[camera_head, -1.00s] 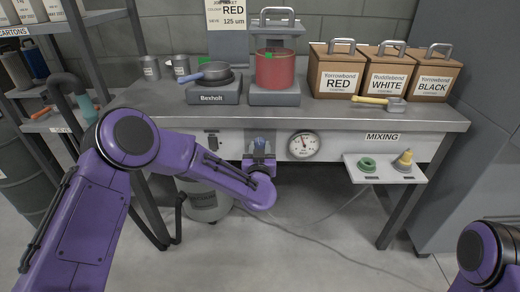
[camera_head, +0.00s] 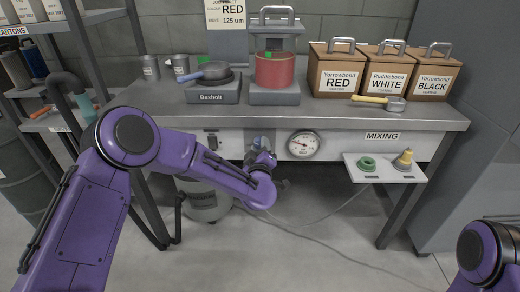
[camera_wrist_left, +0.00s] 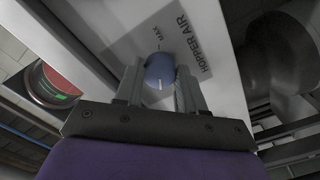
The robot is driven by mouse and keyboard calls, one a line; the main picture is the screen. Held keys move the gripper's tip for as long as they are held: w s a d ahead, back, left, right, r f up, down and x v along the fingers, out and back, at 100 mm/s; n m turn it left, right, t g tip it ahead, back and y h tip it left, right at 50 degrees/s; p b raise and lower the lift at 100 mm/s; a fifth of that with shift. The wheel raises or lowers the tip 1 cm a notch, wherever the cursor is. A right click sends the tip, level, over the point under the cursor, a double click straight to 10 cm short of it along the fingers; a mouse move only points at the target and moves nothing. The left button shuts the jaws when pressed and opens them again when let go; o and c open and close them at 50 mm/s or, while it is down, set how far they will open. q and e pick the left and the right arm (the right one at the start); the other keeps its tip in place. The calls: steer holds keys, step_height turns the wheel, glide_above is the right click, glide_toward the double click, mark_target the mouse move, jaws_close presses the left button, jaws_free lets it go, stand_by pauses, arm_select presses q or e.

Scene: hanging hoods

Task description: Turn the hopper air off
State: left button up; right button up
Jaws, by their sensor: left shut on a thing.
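The hopper air control is a round blue knob (camera_wrist_left: 160,68) with a white line, on the pale panel (camera_wrist_left: 205,30) lettered HOPPER AIR. In the left wrist view a MAX mark sits above the knob, and the white line is on the side nearest the gripper. My left gripper (camera_wrist_left: 160,84) is shut on the knob, one grey finger on each side. In the head view my left gripper (camera_head: 261,156) is at the bench front, left of the dial gauge (camera_head: 303,144), and mostly hides the knob. My right gripper is out of view.
The bench top (camera_head: 330,118) carries a red pot (camera_head: 276,72), a pan (camera_head: 211,70) and boxes marked RED (camera_head: 336,75), WHITE (camera_head: 384,75) and BLACK (camera_head: 431,75). A small shelf (camera_head: 350,165) juts out below MIXING. A hose runs across the floor.

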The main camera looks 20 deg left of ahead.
arm_select(q)
steer(key=n+b, duration=0.3)
steer(key=n, duration=0.8)
steer(key=shift+b, duration=0.4)
steer(key=shift+n, duration=0.4)
steer(key=o, duration=1)
steer(key=shift+o, duration=0.2)
steer(key=shift+s+d, duration=0.1)
steer(key=v, duration=1)
steer(key=shift+s+p, duration=0.2)
steer(key=shift+p, duration=0.2)
steer(key=shift+r, duration=0.1)
